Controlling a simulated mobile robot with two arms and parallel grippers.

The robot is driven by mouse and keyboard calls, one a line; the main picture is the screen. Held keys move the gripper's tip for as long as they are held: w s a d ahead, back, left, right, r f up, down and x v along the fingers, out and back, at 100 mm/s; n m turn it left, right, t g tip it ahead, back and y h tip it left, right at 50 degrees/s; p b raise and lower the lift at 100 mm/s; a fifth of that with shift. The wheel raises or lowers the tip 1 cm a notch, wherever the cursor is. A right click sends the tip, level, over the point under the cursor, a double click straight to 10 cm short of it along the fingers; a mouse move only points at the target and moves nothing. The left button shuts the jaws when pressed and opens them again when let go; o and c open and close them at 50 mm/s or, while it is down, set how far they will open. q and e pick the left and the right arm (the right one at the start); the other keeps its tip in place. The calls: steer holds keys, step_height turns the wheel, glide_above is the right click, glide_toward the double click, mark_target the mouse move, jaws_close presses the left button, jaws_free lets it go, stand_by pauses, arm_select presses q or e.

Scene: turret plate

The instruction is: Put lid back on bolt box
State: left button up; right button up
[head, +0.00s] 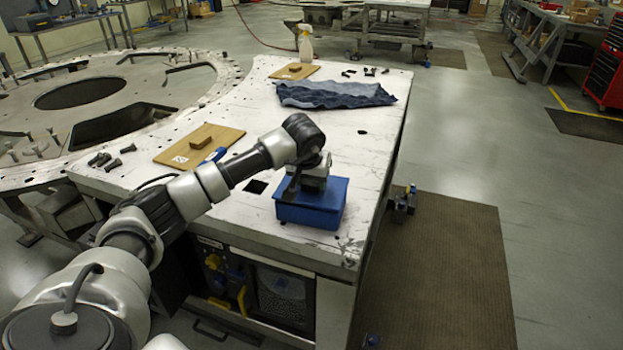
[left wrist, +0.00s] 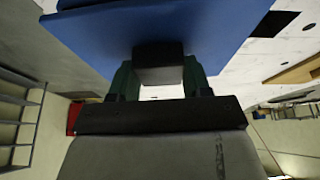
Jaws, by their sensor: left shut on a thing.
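A blue bolt box (head: 308,215) stands at the near right corner of the metal table. A blue lid (head: 337,190) is at its top; in the left wrist view the blue lid (left wrist: 110,35) fills the upper part, with a black handle (left wrist: 158,65). My left gripper (head: 303,192) is right over the box, pointing down. Its two fingers (left wrist: 159,82) are shut on the handle, one on each side. Whether the lid rests fully on the box or is slightly above it, I cannot tell. The box's inside is hidden. My right gripper is not in view.
The white table (head: 330,130) bears a wooden board (head: 225,138) with a block, loose bolts (head: 105,160), a blue cloth (head: 335,94), another board (head: 294,71) and a spray bottle (head: 305,45). The round turret plate (head: 190,75) adjoins on the left. Table edges lie close to the box.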

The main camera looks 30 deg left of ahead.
arm_select(q)
steer(key=shift+f+b, duration=0.5)
steer(key=shift+f, duration=0.15)
stand_by(0.8)
steer(key=o, duration=1)
